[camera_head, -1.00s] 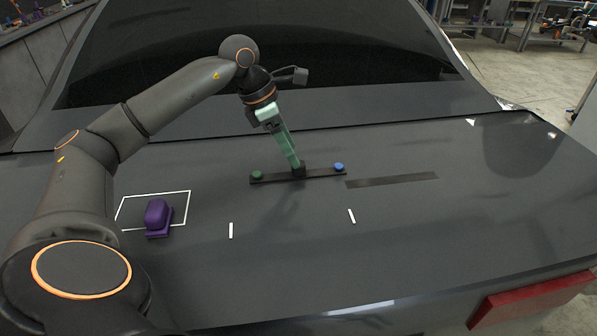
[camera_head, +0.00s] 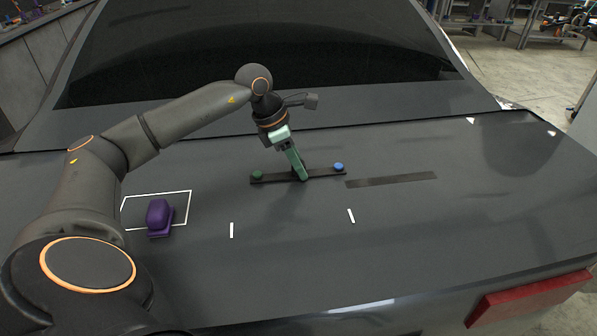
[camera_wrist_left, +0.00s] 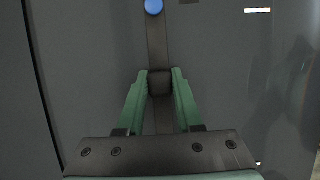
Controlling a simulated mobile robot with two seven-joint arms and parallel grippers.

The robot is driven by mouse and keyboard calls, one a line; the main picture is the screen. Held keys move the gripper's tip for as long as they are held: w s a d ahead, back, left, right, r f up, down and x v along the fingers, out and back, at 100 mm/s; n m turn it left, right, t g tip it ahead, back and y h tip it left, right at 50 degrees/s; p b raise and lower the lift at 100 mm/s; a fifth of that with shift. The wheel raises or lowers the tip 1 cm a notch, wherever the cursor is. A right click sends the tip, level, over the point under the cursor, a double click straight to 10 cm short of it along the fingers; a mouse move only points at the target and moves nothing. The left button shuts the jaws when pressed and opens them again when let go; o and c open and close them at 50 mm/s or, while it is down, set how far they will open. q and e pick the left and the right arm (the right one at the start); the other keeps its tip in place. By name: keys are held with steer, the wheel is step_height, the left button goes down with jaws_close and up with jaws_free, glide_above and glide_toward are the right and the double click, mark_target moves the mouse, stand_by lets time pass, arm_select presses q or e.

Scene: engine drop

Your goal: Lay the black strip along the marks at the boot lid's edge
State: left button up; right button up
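The black strip (camera_head: 270,179) lies flat on the dark boot lid (camera_head: 420,240). It has a green knob (camera_head: 257,175) at its left end, a blue knob (camera_head: 338,167) at its right end and a small black block in its middle. Two short white marks, one left (camera_head: 231,230) and one right (camera_head: 351,215), lie nearer the lid's edge than the strip. My right gripper is not in view.
A purple object (camera_head: 159,216) stands in a white outlined box (camera_head: 190,205) at the left. A dark flat band (camera_head: 392,180) lies right of the strip. The lid between strip and marks is clear. The rear window (camera_head: 270,60) rises behind.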

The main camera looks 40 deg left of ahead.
arm_select(q)
jaws_close()
stand_by(0.3)
steer(key=shift+r, duration=0.55)
step_height(320, 180, up, 2)
steer(key=shift+r, duration=0.2)
steer(key=s+d+r+b, duration=0.1)
steer(key=s+d+r, duration=0.8)
steer(key=s, duration=0.1)
steer(key=shift+s+r+b, duration=0.25)
steer(key=shift+s+b, duration=0.05)
steer(key=shift+b, duration=0.05)
